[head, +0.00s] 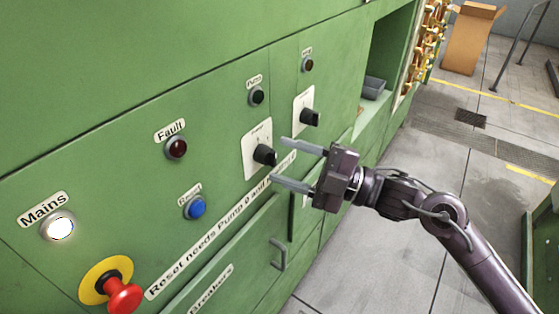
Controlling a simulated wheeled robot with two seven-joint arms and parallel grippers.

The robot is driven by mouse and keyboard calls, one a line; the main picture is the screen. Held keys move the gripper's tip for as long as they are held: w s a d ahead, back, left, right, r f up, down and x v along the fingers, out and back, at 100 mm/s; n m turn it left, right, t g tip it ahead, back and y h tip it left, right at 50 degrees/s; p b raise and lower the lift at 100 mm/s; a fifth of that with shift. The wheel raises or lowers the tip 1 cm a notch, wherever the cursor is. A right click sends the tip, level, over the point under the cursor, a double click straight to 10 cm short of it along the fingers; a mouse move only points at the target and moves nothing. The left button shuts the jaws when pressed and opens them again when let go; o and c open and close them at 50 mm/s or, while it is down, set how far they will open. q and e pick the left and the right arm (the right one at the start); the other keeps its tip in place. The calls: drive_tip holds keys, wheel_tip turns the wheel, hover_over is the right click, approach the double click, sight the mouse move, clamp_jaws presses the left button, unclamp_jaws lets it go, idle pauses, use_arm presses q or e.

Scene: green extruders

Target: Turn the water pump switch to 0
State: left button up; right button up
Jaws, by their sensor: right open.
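A black rotary switch (265,154) sits on a white plate on the green panel, below a dark lamp (257,96) whose small label seems to read Pump. A second, similar black switch (310,117) is on another white plate further right. The small print on both plates is too blurred to read, so I cannot tell their settings. My right gripper (279,160) is open and empty, with its fingers pointing at the panel. Its tips are just right of the nearer switch, one above and one below its level; I cannot tell whether they touch. My left gripper is not in view.
The panel also has a red emergency button (124,294), a lit Mains lamp (59,226), a dark red Fault lamp (176,148) and a blue Reset button (195,207). A door handle (279,254) is below. Open floor lies right; a cardboard box (470,40) stands behind.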

drive_tip(key=b+v, duration=0.1)
drive_tip(key=v, duration=0.4)
drive_tip(key=shift+s+d, duration=0.15)
drive_tip(key=shift+d, duration=0.15)
